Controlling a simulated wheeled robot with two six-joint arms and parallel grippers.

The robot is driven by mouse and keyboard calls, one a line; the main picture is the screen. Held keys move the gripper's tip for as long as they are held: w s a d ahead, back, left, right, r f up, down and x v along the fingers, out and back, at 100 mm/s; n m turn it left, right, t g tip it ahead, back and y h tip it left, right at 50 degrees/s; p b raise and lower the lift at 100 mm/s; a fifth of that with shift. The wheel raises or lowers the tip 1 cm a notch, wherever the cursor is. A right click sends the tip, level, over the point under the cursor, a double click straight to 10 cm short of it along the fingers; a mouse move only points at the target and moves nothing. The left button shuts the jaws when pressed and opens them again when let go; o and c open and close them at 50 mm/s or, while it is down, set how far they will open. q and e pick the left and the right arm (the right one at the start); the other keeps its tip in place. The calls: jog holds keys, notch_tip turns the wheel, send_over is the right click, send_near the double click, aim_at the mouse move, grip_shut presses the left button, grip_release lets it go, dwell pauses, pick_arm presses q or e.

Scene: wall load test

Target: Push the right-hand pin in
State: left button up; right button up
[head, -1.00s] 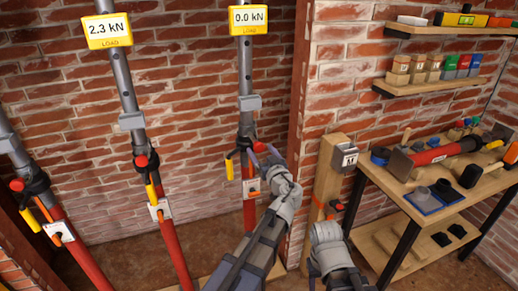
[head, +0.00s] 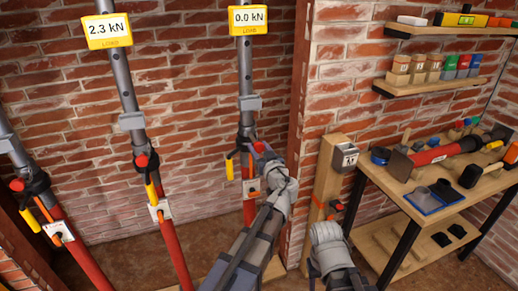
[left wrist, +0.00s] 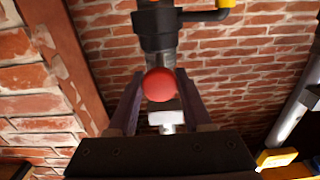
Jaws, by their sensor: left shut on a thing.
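The right-hand prop has a grey upper tube (head: 246,75), a dark collar (head: 245,135) and a red lower tube (head: 249,213). Its pin shows as a red knob (head: 259,147) at the collar's right side. In the left wrist view the red knob (left wrist: 160,85) sits between the two fingers, in front of the collar (left wrist: 168,30). My left gripper (head: 264,152) is shut on the pin at its knob. The pin's shaft is hidden, so its depth cannot be told.
The right prop's yellow display (head: 249,21) reads 0.0 kN; the middle prop's display (head: 108,31) reads 2.3 kN. Other props stand to the left. A brick wall edge (head: 298,100) and a wooden post (head: 327,180) are close right. A workbench (head: 400,200) holds tools.

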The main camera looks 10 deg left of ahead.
pick_arm(q)
grip_shut()
dwell(0.8)
